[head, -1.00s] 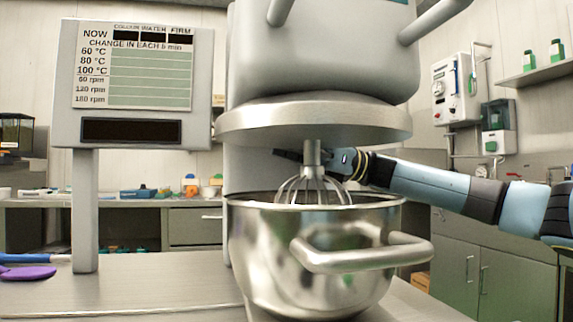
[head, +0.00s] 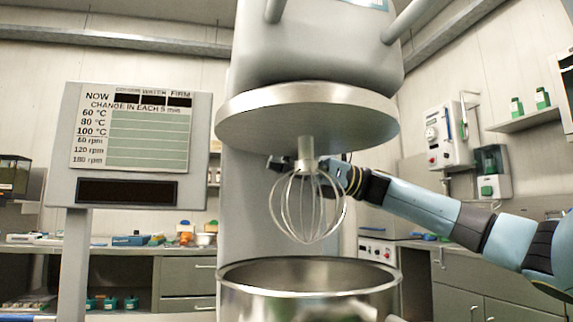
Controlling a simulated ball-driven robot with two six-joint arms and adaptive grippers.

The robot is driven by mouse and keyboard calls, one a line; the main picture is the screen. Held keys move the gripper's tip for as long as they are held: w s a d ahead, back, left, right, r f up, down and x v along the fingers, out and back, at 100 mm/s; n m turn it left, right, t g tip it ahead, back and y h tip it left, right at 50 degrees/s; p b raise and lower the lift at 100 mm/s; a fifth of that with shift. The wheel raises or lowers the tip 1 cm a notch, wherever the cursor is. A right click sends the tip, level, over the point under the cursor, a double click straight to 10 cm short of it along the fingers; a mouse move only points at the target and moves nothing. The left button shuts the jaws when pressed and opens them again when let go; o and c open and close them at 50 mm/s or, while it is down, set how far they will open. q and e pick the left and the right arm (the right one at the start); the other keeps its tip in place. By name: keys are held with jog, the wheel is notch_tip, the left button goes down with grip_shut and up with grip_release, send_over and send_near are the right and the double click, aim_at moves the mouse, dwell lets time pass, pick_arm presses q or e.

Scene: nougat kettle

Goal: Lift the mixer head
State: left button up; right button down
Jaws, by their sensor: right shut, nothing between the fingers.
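The mixer head (head: 318,50) is a large grey housing with a round metal lid (head: 290,112) under it. A wire whisk (head: 307,208) hangs from the lid's centre, clear above the steel bowl (head: 310,272). The bowl's lower part is cut off by the frame. My right gripper (head: 283,163) reaches in from the right, behind the whisk's shaft and just below the lid. It is shut with nothing between its fingers, and the shaft partly hides it. I cannot tell whether it touches the lid. My left gripper is out of view.
A sign panel (head: 139,125) on a post stands left of the mixer. Counters with small items (head: 110,240) line the back wall. A wall unit (head: 447,135) and a shelf with green bottles (head: 525,120) are at the right.

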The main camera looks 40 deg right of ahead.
notch_tip(320, 180, down, 5)
jog(key=b, duration=0.4)
jog(key=p+v, duration=0.4)
jog(key=v, duration=0.5)
jog(key=shift+s+d+r, duration=0.2)
jog(key=shift+d+r, duration=0.15)
jog(key=shift+d, duration=0.1)
